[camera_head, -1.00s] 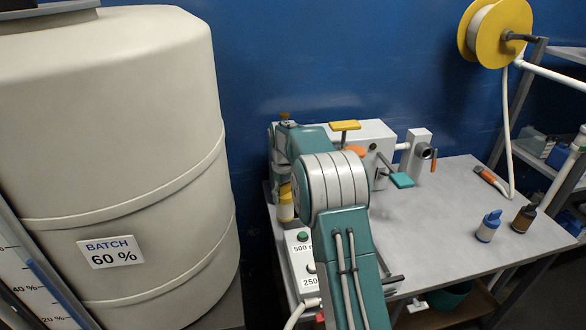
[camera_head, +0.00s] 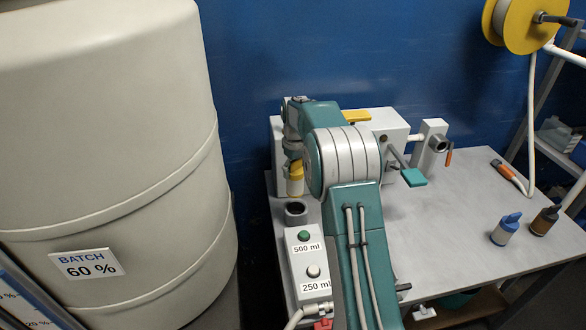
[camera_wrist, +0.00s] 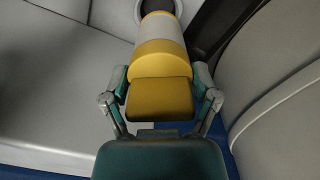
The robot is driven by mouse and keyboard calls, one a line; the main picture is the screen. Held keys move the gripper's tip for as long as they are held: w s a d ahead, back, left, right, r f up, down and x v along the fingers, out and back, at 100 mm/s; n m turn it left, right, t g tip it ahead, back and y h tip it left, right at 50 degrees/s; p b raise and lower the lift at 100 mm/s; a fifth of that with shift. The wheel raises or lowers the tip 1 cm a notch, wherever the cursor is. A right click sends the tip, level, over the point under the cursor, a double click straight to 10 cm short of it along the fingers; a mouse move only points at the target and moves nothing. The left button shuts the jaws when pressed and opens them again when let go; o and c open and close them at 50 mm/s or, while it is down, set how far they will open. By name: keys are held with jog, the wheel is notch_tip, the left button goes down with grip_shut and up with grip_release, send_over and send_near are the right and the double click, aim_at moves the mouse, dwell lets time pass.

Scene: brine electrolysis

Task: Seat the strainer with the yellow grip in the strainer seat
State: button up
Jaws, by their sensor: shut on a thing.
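My gripper (camera_wrist: 160,88) is shut on the yellow grip of the strainer (camera_wrist: 160,32), which has a pale body with a yellow band. In the head view the strainer (camera_head: 295,186) hangs about upright, pale body down, at the left end of the bench. The strainer seat (camera_head: 296,208), a grey ring with a dark opening, is just below it, with a small gap showing. In the wrist view the dark opening of the seat (camera_wrist: 172,5) lies beyond the strainer's far end, which partly covers it. Exact alignment cannot be told.
A button box (camera_head: 308,262) labelled 500 ml and 250 ml stands in front of the seat. A white housing (camera_head: 395,128) with a teal lever is behind my arm. A blue-topped bottle (camera_head: 505,232) and a brown one (camera_head: 545,220) stand right. A large drum (camera_head: 110,150) is left.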

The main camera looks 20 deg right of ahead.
aim_at(296, 183)
jog(key=shift+d+f, duration=0.5)
jog(key=shift+f, duration=0.7)
jog(key=shift+a+f, duration=0.25)
jog(key=shift+f, duration=0.35)
jog(key=shift+a+f, duration=0.25)
jog(key=shift+f, duration=0.3)
jog(key=shift+d+f, duration=0.1)
jog(key=shift+f, duration=0.15)
jog(key=shift+d, duration=0.25)
jog(key=shift+a, duration=0.3)
jog(key=shift+d, duration=0.2)
jog(key=shift+f, duration=3.05)
dwell(1.6)
